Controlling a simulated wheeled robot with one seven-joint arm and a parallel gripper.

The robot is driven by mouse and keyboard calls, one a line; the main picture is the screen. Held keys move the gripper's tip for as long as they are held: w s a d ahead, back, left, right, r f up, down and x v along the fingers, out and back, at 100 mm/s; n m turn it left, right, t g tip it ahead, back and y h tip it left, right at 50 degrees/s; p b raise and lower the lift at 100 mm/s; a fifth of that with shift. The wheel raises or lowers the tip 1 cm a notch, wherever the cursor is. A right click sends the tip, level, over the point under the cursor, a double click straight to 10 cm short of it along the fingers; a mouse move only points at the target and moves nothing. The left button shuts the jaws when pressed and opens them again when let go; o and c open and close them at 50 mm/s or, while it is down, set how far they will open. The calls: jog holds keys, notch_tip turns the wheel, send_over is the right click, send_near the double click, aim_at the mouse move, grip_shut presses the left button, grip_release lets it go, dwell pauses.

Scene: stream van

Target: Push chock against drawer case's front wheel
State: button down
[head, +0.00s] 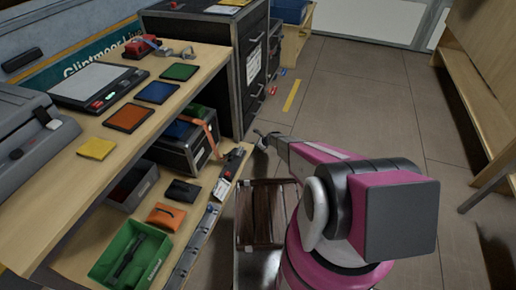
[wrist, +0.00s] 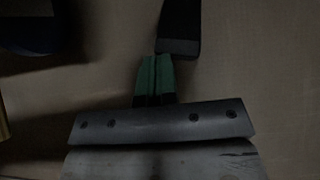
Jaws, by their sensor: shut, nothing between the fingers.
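The drawer case (head: 236,75) is a tall black case with silver edges, standing at the end of the bench in the head view. Its front wheel cannot be made out there. My gripper (head: 263,138) is low by the near foot of the case. In the wrist view my gripper (wrist: 155,58) has its green fingers together, with nothing between them. A black block (wrist: 180,28), which looks like the chock, lies just beyond the fingertips, a little to the right. I cannot tell whether they touch. A dark shape (wrist: 38,28) at the upper left may be part of the case.
The wooden bench (head: 205,62) and its lower shelf (head: 75,262) fill the left, with a green bin (head: 130,252) below. A brown slatted crate (head: 262,210) sits near my arm. A yellow strip (head: 292,95) marks the floor. The aisle floor (head: 365,90) is clear.

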jog(key=d, duration=0.1)
jog(key=s+d, duration=0.1)
jog(key=d, duration=0.2)
jog(key=shift+s+d+r, duration=0.15)
jog(key=shift+s, duration=0.25)
jog(key=v, duration=0.9)
jog(key=shift+r, duration=0.25)
jog(key=s+d+r+n+g+h, duration=0.1)
jog(key=s+r+n+h, duration=0.3)
jog(key=s+r+n, duration=0.7)
jog(key=s+d+r+n+g+h, duration=0.2)
jog(key=s+r+n, duration=0.9)
jog(key=s+r, duration=1.4)
notch_tip(320, 180, up, 8)
jog(key=shift+d+r+h, duration=0.15)
jog(key=shift+d+h, duration=0.4)
jog(key=shift+h, duration=0.65)
